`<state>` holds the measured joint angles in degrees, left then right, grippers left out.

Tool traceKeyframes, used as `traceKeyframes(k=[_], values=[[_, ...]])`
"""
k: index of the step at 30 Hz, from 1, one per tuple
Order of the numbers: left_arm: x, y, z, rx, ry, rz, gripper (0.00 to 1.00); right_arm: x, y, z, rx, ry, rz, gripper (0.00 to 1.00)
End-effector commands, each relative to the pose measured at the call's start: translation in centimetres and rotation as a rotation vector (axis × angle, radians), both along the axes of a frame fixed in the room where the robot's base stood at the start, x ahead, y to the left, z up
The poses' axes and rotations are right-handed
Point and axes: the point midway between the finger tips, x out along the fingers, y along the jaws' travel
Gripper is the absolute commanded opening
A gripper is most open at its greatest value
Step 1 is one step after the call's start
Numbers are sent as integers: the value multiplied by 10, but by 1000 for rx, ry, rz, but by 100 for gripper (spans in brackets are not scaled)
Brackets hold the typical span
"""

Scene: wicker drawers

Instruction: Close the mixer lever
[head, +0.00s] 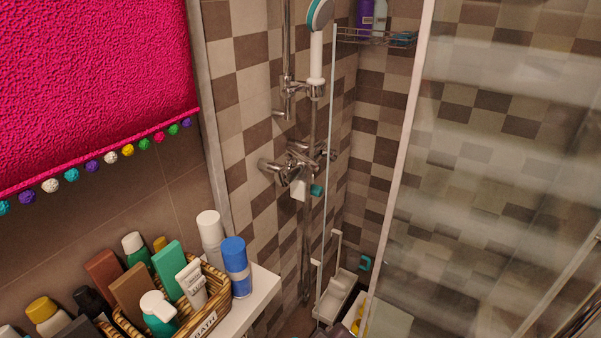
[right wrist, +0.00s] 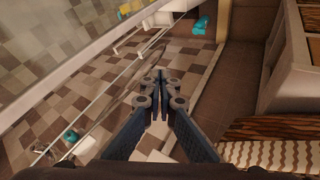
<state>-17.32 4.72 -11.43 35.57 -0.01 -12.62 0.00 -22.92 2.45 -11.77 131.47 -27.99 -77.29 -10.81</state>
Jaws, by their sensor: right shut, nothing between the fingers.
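The chrome mixer (head: 298,165) is fixed to the checkered tile wall in the head view, below the hand shower. Its lever is too small to tell from the body, and I cannot tell its position. My right gripper (right wrist: 160,76) shows in the right wrist view with its dark fingers together and nothing between them. I cannot make out the mixer in that view. Neither gripper shows in the head view, so the right gripper's distance from the mixer cannot be told.
A glass shower panel with a pale frame (head: 402,150) stands right of the mixer. A wicker basket (head: 218,292) full of bottles sits on a white top at lower left. A pink towel (head: 90,80) hangs at upper left. A white hand shower (head: 316,55) is above the mixer.

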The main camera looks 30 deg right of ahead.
Motion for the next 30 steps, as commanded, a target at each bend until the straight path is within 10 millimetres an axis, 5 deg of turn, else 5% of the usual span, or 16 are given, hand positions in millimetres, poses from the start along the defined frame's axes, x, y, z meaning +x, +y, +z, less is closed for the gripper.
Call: traceKeyframes(k=[7, 15, 22, 30], values=[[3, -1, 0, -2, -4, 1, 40, 92, -17, 100, -487, -215, 111, 0], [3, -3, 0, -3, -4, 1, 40, 153, 15, 216, -1016, -349, 221, 0], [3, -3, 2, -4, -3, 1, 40, 167, 32, 254, -1186, -377, 247, 0], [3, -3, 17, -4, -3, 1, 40, 200, 10, 264, -1196, -376, 246, 0]])
